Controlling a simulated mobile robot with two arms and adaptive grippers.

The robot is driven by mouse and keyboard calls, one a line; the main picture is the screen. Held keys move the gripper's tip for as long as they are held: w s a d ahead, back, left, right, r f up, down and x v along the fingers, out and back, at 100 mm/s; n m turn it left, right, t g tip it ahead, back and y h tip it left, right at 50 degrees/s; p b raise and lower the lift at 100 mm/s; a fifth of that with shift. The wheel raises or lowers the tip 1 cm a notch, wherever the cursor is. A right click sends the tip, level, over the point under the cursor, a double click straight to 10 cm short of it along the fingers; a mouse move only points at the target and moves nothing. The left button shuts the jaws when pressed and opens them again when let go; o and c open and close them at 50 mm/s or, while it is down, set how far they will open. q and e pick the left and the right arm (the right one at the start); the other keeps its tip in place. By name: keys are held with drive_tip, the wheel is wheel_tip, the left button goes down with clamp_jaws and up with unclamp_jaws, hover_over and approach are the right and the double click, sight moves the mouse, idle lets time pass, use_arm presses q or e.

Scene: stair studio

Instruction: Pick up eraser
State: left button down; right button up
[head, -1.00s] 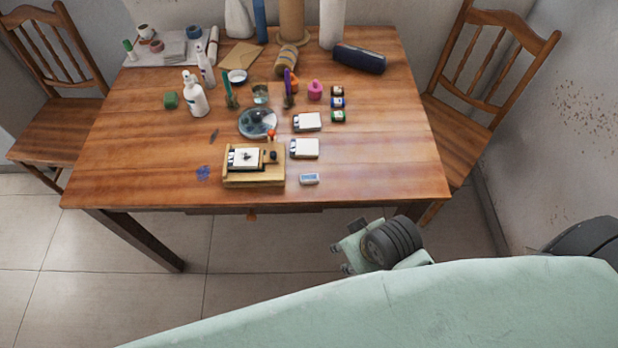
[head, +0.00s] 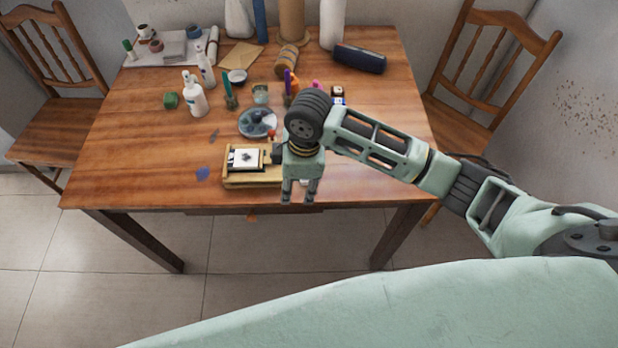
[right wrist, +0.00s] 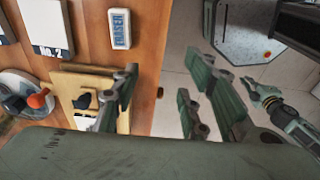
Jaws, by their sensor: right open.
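The eraser (right wrist: 121,29) is a small blue and white block lettered ERASER, lying flat on the wooden table near its front edge. In the head view my right gripper covers most of it. My right gripper (head: 299,196) hangs fingers down at the table's front edge; it also shows in the right wrist view (right wrist: 160,98). Its fingers are wide apart with nothing between them, and the eraser lies apart from them. What looks like my left gripper (right wrist: 260,92) shows small at the right of the wrist view; its jaws are too small to judge.
A wooden box with a stamp pad (head: 232,182) stands just left of my right gripper. A card marked No. 2 (right wrist: 48,22) lies near the eraser. A palette dish (head: 250,122), bottles (head: 194,98) and a dark blue case (head: 360,58) stand farther back. The table's right side is fairly clear.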

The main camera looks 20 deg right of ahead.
drive_tip(key=shift+n+h, duration=0.3)
drive_tip(key=shift+h, duration=0.4)
drive_tip(key=w+d+r, duration=0.1)
drive_tip(key=w+d, duration=0.1)
drive_tip(key=d, duration=0.1)
drive_tip(key=w+d+r, duration=0.1)
drive_tip(key=w+d, duration=0.1)
drive_tip(key=shift+r, duration=0.3)
drive_tip(key=shift+d+f, duration=0.1)
drive_tip(key=f, duration=0.2)
drive_tip(key=f+p, duration=0.1)
drive_tip(key=f, duration=0.4)
drive_tip(key=shift+w+a+f, duration=0.15)
drive_tip(key=shift+w+a, duration=0.15)
drive_tip(key=shift+w, duration=0.05)
drive_tip(key=c, duration=1)
clamp_jaws()
drive_tip(key=shift+r, duration=0.65)
wheel_tip(320, 180, up, 3)
drive_tip(key=shift+r+b, duration=0.1)
drive_tip(key=shift+b, duration=0.25)
drive_tip(key=s+r, duration=0.6)
drive_tip(key=s, duration=0.5)
drive_tip(key=shift+s+d+r, duration=0.25)
drive_tip(key=shift+s+r, duration=0.05)
drive_tip(key=shift+s, duration=0.05)
